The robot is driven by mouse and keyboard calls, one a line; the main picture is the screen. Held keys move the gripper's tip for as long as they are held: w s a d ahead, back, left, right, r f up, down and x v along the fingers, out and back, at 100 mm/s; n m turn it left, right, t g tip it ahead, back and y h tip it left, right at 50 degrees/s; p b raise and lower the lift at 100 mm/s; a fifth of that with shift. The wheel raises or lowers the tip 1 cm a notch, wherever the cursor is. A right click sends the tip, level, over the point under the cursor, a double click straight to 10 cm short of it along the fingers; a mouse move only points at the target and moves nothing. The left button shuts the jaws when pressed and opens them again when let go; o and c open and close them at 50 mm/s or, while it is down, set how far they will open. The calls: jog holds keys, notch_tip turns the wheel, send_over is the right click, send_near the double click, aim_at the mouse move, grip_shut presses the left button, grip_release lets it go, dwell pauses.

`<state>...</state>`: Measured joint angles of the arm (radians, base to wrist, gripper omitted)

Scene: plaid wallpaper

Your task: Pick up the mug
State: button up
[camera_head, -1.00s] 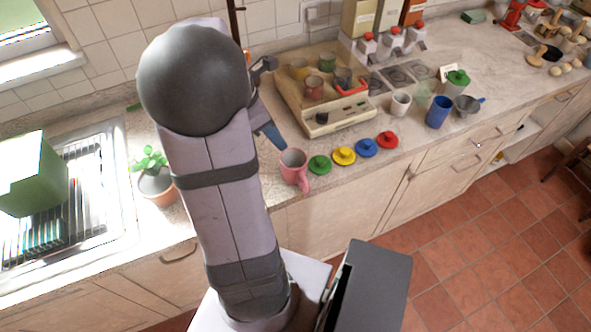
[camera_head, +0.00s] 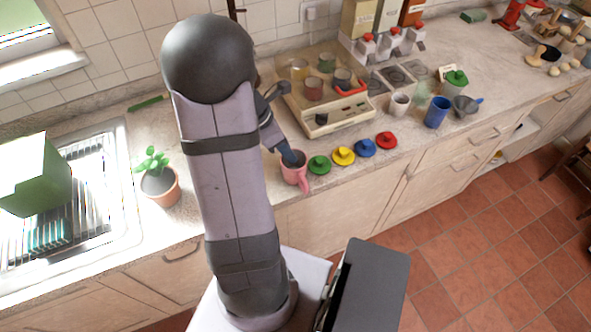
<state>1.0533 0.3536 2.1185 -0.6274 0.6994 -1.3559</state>
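The pink mug (camera_head: 294,175) stands upright near the front edge of the counter, with its handle toward the front. My gripper (camera_head: 291,160) points down at the mug, and its tip overlaps the mug's opening in the picture. The fingers are dark and small here. I cannot tell whether they are open or shut, or whether they touch the mug's rim. My arm hides part of the counter to the left of the mug.
Green (camera_head: 319,164), yellow (camera_head: 343,155), blue (camera_head: 365,147) and red (camera_head: 386,140) lids lie in a row right of the mug. A cream appliance (camera_head: 335,118) with cups stands behind. A potted plant (camera_head: 160,185) and sink (camera_head: 125,215) are left.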

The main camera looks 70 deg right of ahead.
jog(key=shift+c, duration=0.7)
grip_shut()
dwell(0.6)
